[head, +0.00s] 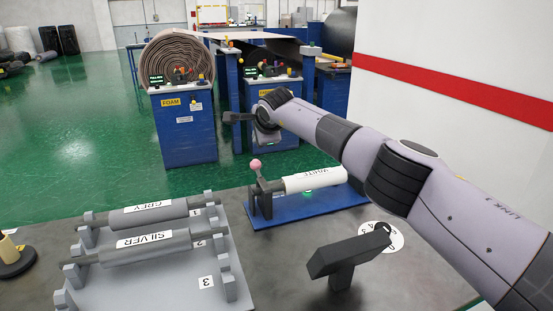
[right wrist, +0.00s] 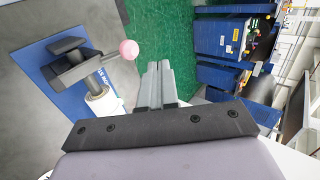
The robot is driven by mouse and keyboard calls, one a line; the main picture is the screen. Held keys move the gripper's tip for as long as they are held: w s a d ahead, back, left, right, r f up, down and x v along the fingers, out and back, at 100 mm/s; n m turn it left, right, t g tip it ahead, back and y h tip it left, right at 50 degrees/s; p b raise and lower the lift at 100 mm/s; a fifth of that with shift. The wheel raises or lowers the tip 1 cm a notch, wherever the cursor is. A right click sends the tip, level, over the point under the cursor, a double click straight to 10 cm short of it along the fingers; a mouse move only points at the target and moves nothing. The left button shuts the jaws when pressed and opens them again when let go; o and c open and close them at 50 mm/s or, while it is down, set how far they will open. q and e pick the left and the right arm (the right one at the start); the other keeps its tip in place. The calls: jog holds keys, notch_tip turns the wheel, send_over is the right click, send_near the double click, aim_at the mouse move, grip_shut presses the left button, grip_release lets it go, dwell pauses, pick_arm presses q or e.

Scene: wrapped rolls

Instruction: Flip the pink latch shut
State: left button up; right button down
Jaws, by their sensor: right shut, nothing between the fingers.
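The pink latch knob (head: 255,164) is a ball on a short dark lever, standing above the dark bracket (head: 264,203) at the left end of the white roll (head: 315,179). In the right wrist view the pink knob (right wrist: 128,49) and its dark grey lever (right wrist: 86,71) are left of the fingers. My right gripper (head: 230,117) is above and beyond the knob in the head view, apart from it. In the right wrist view its fingers (right wrist: 160,68) are together and empty. My left gripper is not in view.
The white roll rests on a blue base (head: 300,208). A grey rack (head: 190,285) with grey and silver rolls is at the left. A black T-shaped stand (head: 345,256) stands near a round white label (head: 383,238). Blue machines (head: 185,130) stand beyond the table.

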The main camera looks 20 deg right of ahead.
jog(key=b+v, duration=0.2)
jog(key=v, duration=0.5)
dwell(0.5)
dwell(0.5)
